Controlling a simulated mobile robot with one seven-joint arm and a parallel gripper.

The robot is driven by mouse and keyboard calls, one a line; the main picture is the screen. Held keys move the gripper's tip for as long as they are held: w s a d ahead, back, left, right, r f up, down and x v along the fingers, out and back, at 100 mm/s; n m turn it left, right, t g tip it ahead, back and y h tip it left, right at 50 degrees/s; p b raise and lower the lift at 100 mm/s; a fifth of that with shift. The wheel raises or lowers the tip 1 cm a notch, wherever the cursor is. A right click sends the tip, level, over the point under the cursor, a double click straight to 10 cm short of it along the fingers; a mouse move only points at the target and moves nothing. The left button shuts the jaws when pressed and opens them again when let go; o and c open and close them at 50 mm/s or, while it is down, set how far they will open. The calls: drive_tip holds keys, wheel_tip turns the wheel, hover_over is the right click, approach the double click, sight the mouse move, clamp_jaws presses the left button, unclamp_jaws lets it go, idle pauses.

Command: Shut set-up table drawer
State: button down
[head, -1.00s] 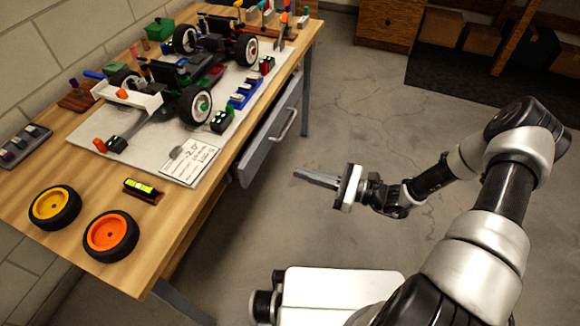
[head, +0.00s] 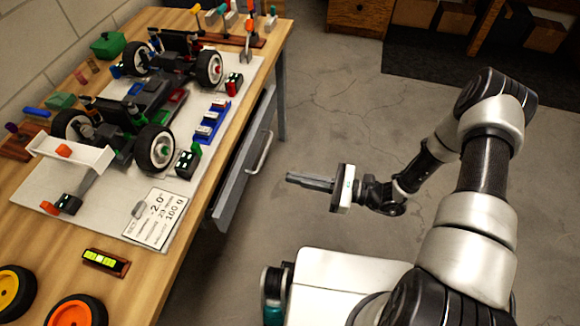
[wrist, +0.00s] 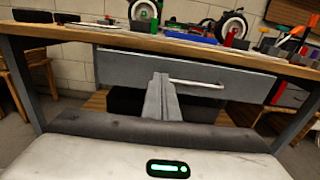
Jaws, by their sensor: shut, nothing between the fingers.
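The set-up table (head: 150,268) has a wooden top and stands on the left in the head view. Its grey drawer (head: 232,192) sticks out a little from under the table edge on the floor side. The drawer has a pale bar handle (head: 260,153). In the wrist view the drawer front (wrist: 125,70) and handle (wrist: 197,83) face me under the tabletop. My gripper (head: 290,178) is shut and empty, to the right of the drawer in the head view and apart from it. In the wrist view its fingers (wrist: 160,82) point at the drawer front, left of the handle.
An RC car chassis (head: 125,120) stands on a white board on the tabletop, with wheels (head: 75,312), a level (head: 105,262) and tools around it. A table leg (head: 280,100) stands beyond the drawer. The floor (head: 340,110) between the table and my arm is clear.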

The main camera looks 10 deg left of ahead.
drive_tip(key=a, duration=0.4)
drive_tip(key=a+b, duration=0.1)
drive_tip(key=a, duration=0.3)
drive_tip(key=w+a, duration=0.1)
drive_tip(key=a, duration=0.3)
drive_tip(key=shift+a, duration=0.15)
drive_tip(key=shift+w+a+b, duration=0.1)
drive_tip(key=shift+a+b, duration=0.25)
drive_tip(key=shift+a, duration=0.95)
drive_tip(key=p, duration=0.1)
approach(242, 167)
drive_tip(key=d, duration=0.5)
drive_tip(key=shift+s+r, duration=0.1)
drive_tip(key=shift+s, duration=0.2)
